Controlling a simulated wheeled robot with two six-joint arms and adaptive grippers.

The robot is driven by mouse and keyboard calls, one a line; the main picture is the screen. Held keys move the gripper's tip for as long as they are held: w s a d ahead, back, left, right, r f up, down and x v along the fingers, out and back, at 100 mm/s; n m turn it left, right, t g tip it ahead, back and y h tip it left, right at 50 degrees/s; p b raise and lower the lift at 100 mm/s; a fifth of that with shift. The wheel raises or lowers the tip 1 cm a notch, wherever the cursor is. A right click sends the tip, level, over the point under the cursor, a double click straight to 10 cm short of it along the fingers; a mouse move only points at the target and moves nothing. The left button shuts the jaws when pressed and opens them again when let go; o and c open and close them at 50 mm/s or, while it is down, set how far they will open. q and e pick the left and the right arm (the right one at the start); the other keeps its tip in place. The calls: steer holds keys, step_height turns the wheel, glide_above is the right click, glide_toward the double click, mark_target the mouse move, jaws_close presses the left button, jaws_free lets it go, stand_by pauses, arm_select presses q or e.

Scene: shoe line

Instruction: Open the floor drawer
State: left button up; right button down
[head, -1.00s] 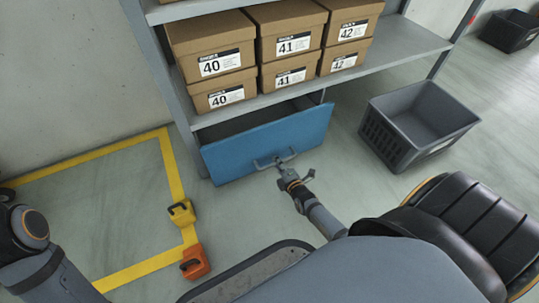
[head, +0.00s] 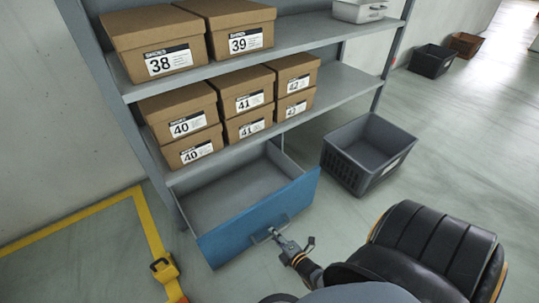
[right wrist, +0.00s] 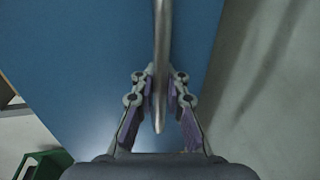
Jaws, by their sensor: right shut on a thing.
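The floor drawer (head: 262,217) sits at the bottom of the shelf rack, with a blue front and a grey inside. It stands well out from the rack, and its inside looks empty. My right gripper (head: 282,241) is at the metal handle (head: 262,237) on the blue front. In the right wrist view the two fingers of the gripper (right wrist: 160,98) are closed on the handle bar (right wrist: 160,50), with the blue front (right wrist: 80,60) behind. My left gripper is not in view.
The rack holds shoe boxes (head: 188,126) on its shelves above the drawer. A grey crate (head: 345,168) stands on the floor to the right of the drawer. A yellow padlock-like object (head: 164,269) lies on the yellow floor line at left.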

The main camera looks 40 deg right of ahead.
steer(key=shift+s+r, duration=0.1)
steer(key=shift+s, duration=0.2)
steer(key=c, duration=1.4)
jaws_free()
steer(key=v, duration=1.2)
